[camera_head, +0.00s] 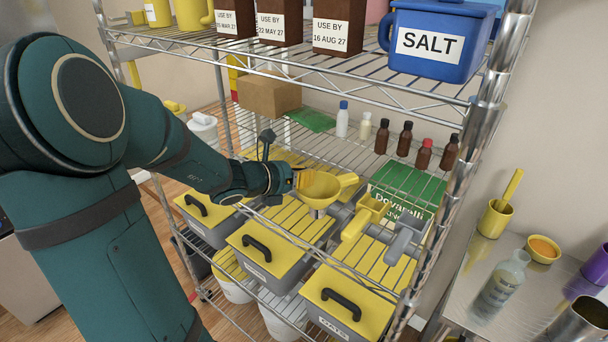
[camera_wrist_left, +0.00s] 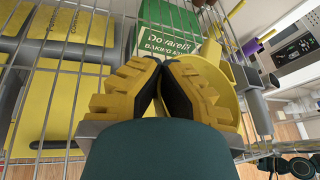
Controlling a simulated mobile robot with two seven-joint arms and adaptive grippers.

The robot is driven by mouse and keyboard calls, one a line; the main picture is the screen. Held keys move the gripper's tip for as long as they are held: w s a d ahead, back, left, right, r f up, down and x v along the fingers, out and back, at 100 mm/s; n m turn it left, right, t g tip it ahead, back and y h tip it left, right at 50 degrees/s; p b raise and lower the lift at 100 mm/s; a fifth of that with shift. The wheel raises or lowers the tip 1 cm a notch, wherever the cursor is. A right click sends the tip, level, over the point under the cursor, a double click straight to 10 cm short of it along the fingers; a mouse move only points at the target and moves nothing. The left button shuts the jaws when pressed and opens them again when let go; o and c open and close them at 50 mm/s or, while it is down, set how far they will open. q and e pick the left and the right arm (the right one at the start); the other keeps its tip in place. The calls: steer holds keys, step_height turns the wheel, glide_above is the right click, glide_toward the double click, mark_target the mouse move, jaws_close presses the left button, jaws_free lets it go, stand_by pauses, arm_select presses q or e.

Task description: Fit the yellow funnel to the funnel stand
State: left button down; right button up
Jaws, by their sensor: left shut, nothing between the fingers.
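The yellow funnel (camera_head: 320,187) is on the middle wire shelf in the head view, with its wide mouth up and its handle pointing right. A grey support (camera_head: 340,213) shows under and beside it and looks like the funnel stand. The funnel covers part of it, so I cannot tell how the two meet. My left gripper (camera_head: 297,181) is at the funnel's left rim, shut and empty. In the left wrist view its yellow-padded fingers (camera_wrist_left: 165,72) meet at the tips, and a yellow curved wall (camera_wrist_left: 226,112) behind them looks like the funnel. My right gripper is not in view.
A yellow scoop (camera_head: 364,216) and a grey scoop (camera_head: 406,240) lie right of the funnel. A green box (camera_head: 402,192) and several small bottles stand behind. Yellow-lidded bins sit below. The upper shelf and a metal post (camera_head: 470,150) border the space.

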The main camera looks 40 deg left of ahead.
arm_select(q)
steer(key=c, duration=1.1)
jaws_free()
steer(key=shift+o, duration=0.2)
steer(key=v, duration=1.2)
